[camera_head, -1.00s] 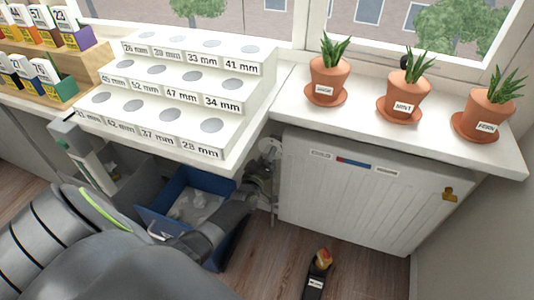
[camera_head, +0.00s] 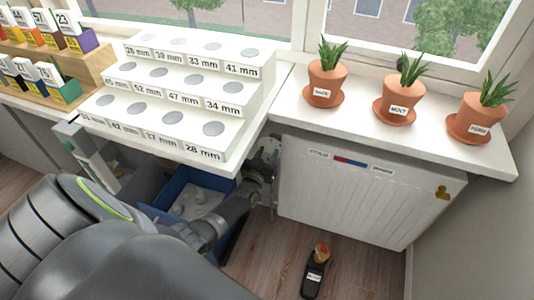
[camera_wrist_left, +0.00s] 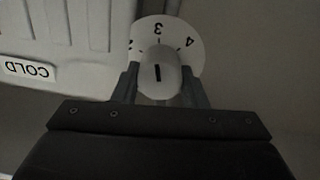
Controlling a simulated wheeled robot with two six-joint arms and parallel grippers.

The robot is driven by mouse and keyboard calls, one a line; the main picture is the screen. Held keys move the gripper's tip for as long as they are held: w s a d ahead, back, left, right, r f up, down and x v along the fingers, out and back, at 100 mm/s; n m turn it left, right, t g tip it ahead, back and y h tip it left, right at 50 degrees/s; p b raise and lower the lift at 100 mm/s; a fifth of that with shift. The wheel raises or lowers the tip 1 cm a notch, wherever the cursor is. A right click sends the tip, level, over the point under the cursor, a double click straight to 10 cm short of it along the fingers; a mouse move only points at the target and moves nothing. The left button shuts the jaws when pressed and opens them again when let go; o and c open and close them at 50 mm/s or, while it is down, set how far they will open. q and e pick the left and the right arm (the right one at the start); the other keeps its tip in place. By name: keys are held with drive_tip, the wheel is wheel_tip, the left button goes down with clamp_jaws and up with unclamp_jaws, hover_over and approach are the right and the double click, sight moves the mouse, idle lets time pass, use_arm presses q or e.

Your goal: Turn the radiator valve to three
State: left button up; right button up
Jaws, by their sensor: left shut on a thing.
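The radiator (camera_head: 360,195) stands under the sill, with a strip and a "COLD" label that also shows in the wrist view (camera_wrist_left: 28,70). The white valve knob (camera_wrist_left: 158,72) carries a black mark, with a white dial (camera_wrist_left: 142,32) behind it. The digits 3 and 4 read clearly; the one at the left edge looks like a 2. The black mark sits almost straight below the 3. My left gripper (camera_wrist_left: 158,85) is shut on the knob, a finger on each side. In the head view my left gripper (camera_head: 264,165) largely hides the valve. My right gripper is out of view.
A white stepped stand (camera_head: 170,95) overhangs left of the valve. A blue bin (camera_head: 180,190) is below it. Potted plants (camera_head: 325,85) line the sill (camera_head: 345,120). A small dark object (camera_head: 314,280) lies on the wood floor.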

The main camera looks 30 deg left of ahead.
use_arm(q)
drive_tip(key=shift+f, duration=0.15)
drive_tip(key=shift+s, duration=0.1)
idle(0.3)
drive_tip(key=o, duration=1)
drive_tip(key=shift+p+v, duration=1.15)
drive_tip(key=shift+v, duration=7.5)
